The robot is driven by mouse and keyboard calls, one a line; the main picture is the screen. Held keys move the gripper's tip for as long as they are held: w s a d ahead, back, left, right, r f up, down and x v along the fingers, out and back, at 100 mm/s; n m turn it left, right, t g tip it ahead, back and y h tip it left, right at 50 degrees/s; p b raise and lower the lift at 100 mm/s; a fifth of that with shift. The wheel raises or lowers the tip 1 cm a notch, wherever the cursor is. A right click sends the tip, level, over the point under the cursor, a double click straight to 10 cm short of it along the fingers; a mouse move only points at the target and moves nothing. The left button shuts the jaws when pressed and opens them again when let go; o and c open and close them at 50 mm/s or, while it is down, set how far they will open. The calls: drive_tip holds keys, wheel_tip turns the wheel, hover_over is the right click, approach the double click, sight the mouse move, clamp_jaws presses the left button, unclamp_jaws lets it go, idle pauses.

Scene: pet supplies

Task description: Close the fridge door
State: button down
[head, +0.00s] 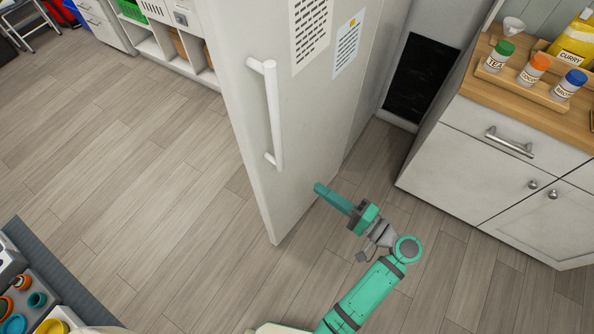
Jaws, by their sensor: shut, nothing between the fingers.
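The tall white fridge door (310,125) stands in the middle of the head view, its top cut off by the frame. A long white vertical handle (273,115) sits near its left edge, and two printed sheets are stuck to its face. How far the door stands open cannot be told, as the fridge's inside is hidden. My teal gripper (319,189) is shut and empty. It points up and left at the lower part of the door's face, below and right of the handle. I cannot tell whether the tips touch the door.
A white cabinet (480,150) with a wooden top and spice jars stands at the right. A dark panel (420,80) shows between it and the fridge. Low shelves (160,40) stand behind at upper left. A grey mat with colored items fills the lower-left corner. The left floor is clear.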

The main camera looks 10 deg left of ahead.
drive_tip(key=x, duration=1.4)
drive_tip(key=shift+s, duration=0.1)
